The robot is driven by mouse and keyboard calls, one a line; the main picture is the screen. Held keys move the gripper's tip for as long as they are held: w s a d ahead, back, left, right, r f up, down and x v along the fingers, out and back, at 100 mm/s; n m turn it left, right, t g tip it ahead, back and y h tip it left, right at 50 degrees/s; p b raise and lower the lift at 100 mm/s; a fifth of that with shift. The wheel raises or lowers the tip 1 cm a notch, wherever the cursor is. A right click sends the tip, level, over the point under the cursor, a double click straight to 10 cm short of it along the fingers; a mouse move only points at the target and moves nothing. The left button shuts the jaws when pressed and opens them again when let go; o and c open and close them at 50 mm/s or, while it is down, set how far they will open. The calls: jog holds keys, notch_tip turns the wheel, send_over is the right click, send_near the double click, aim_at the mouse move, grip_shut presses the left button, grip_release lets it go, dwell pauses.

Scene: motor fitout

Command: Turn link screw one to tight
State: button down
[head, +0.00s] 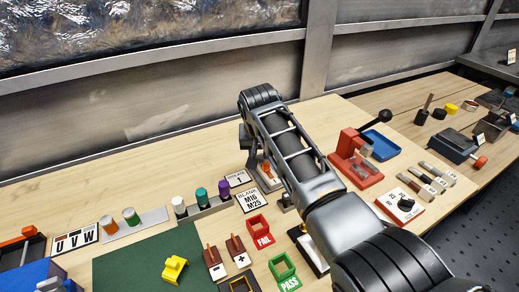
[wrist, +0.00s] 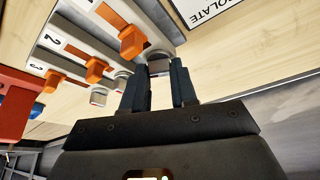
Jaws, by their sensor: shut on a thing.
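In the wrist view three orange links (wrist: 132,42) lie in pale numbered rows, each with a round silver screw at its near end. The labels 2 and 3 show on two rows; the nearest row's number is out of frame. By its place beside row 2, its screw looks to be link screw one (wrist: 159,60). My gripper (wrist: 159,72) is shut on that screw, one dark finger on each side. The screws of row 2 (wrist: 122,77) and row 3 (wrist: 99,95) stand free. In the head view my arm mostly hides the links.
A card reading M16 M25 (head: 252,200) and coloured pegs (head: 201,195) stand left of the arm. Red FAIL (head: 259,232) and green PASS (head: 283,268) bins are in front. A red press (head: 355,160) with a lever stands to the right.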

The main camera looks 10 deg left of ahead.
jog(key=m, duration=0.1)
jog(key=m+h+b, duration=0.1)
jog(key=m, duration=0.1)
jog(key=shift+a+m, duration=0.2)
jog(key=shift+m, duration=0.1)
jog(key=m+h+b, duration=0.1)
jog(key=m+b, duration=0.1)
jog(key=shift+w+f+m+h, duration=0.1)
jog(key=shift+f+m+h, duration=0.05)
jog(key=shift+m+h, duration=0.2)
jog(key=m+g+h+b, duration=0.1)
jog(key=m+b, duration=0.3)
jog(key=b, duration=0.1)
jog(key=shift+a, duration=0.1)
jog(key=m+b, duration=0.2)
jog(key=b, duration=0.1)
jog(key=shift+g+h, duration=0.35)
jog(key=shift+g, duration=0.05)
jog(key=shift+r, duration=0.2)
jog(key=shift+w, duration=0.1)
jog(key=c, duration=0.9)
grip_release()
jog(key=shift+v, duration=3.9)
